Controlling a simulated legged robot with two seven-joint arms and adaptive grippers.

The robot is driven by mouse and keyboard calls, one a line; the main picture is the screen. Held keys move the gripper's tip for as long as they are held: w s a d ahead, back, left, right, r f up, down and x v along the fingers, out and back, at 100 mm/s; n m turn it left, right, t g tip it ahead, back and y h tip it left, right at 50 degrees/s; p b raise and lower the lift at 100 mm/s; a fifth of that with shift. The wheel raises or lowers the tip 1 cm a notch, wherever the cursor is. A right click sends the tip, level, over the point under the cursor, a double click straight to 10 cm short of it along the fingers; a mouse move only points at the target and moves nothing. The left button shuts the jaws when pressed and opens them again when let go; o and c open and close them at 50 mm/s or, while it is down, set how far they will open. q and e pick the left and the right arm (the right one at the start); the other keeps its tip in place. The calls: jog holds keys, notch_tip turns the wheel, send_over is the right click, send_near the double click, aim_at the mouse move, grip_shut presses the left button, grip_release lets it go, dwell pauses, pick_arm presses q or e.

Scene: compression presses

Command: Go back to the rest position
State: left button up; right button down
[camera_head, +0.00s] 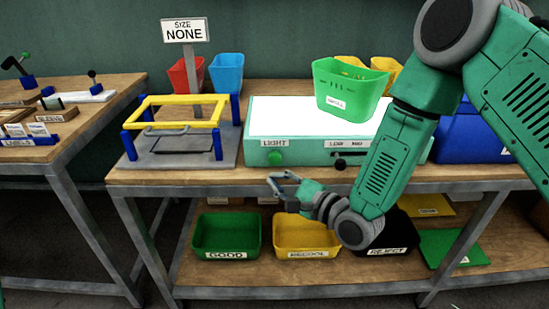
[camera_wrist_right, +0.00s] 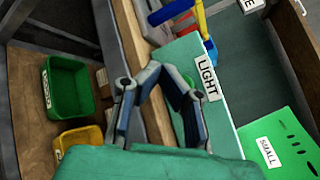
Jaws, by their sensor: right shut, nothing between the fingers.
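My right gripper (camera_head: 281,181) is shut and empty. It hangs in front of the bench's front edge, below the light box (camera_head: 262,131) and above the lower shelf. My right arm comes in from the upper right and covers part of the bench's right side. In the right wrist view the fingers of the right gripper (camera_wrist_right: 156,70) come together at their tips with nothing between them. The light box's edge (camera_wrist_right: 222,110) lies just beyond them. My left gripper is not in view.
A green SMALL bin (camera_head: 345,88) stands on the light box. A yellow-and-blue frame (camera_head: 180,101) stands left of it. Below are the green GOOD bin (camera_head: 226,236), yellow RECOOL bin (camera_head: 306,235) and black REJECT bin (camera_head: 388,238). A SIZE NONE sign (camera_head: 184,30) stands behind.

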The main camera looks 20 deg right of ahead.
jog(key=shift+s+a, duration=0.15)
jog(key=shift+s, duration=0.4)
jog(key=s+d+f+n+g+h, duration=0.2)
jog(key=s+f+n+g, duration=0.1)
jog(key=s+f+n, duration=0.4)
jog(key=s+d+f+n+g+h, duration=0.25)
jog(key=s+f, duration=0.35)
jog(key=f, duration=0.3)
jog(key=s+d+f+n+g+h, duration=0.1)
jog(key=s+d+f+n+g, duration=0.1)
jog(key=s, duration=0.4)
jog(key=s+d+f+n+g+h, duration=0.1)
jog(key=s+d+f+n+g, duration=0.1)
jog(key=s+n, duration=0.3)
jog(key=s+d+f+n+g+h, duration=0.2)
jog(key=s+d+f+n+g, duration=0.1)
jog(key=s, duration=0.6)
jog(key=shift+s+d+n+g, duration=0.25)
jog(key=shift+d+n+g, duration=0.1)
jog(key=shift+n+g, duration=0.45)
jog(key=shift+w, duration=0.15)
